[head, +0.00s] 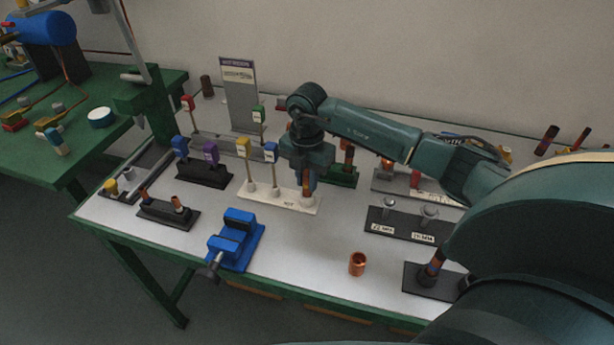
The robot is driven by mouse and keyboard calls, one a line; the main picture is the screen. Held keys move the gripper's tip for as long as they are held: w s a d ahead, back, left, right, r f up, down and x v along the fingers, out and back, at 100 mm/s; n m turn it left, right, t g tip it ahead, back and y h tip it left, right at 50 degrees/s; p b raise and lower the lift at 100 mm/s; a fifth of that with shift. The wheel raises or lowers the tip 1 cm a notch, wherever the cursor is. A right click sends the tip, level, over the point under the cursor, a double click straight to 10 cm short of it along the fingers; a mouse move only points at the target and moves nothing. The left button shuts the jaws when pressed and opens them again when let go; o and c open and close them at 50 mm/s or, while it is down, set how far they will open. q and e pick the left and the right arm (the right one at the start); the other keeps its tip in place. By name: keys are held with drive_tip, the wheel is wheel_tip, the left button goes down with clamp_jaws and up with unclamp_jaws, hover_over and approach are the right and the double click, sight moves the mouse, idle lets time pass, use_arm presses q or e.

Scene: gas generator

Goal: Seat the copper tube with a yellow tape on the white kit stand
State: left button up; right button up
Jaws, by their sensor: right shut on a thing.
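The white kit stand (283,202) lies in the middle of the table, with a yellow-tagged and a blue-tagged post standing on its left and middle parts. My right gripper (308,178) reaches in from the right and points down over the stand's right end. It is shut on a copper tube (309,186), which is upright between the fingers. The tube's lower end is at or just above the stand; I cannot tell if it touches. The fingers hide most of the tube, and I cannot make out a yellow tape on it. My left gripper is not in view.
A blue vise (236,240) stands in front of the stand. A loose copper ring (357,263) lies at the front. Black stands (203,175) with tagged posts are behind left, and a dark stand with bolts (405,224) is on the right. The table between vise and ring is clear.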

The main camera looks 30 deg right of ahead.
use_arm(q)
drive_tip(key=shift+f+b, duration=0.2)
drive_tip(key=shift+b, duration=0.1)
use_arm(e)
drive_tip(key=shift+f, duration=0.5)
drive_tip(key=o, duration=0.9)
drive_tip(key=shift+o, duration=0.2)
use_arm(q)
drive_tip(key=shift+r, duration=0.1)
use_arm(e)
drive_tip(key=shift+r, duration=0.75)
wheel_tip(320, 180, up, 11)
drive_tip(key=shift+r+b, duration=0.15)
drive_tip(key=shift+b, duration=0.2)
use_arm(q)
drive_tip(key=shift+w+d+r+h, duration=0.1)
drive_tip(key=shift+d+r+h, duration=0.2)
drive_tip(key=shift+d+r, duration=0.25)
use_arm(e)
drive_tip(key=shift+r, duration=0.3)
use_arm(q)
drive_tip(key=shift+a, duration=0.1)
use_arm(e)
drive_tip(key=shift+s+f, duration=0.1)
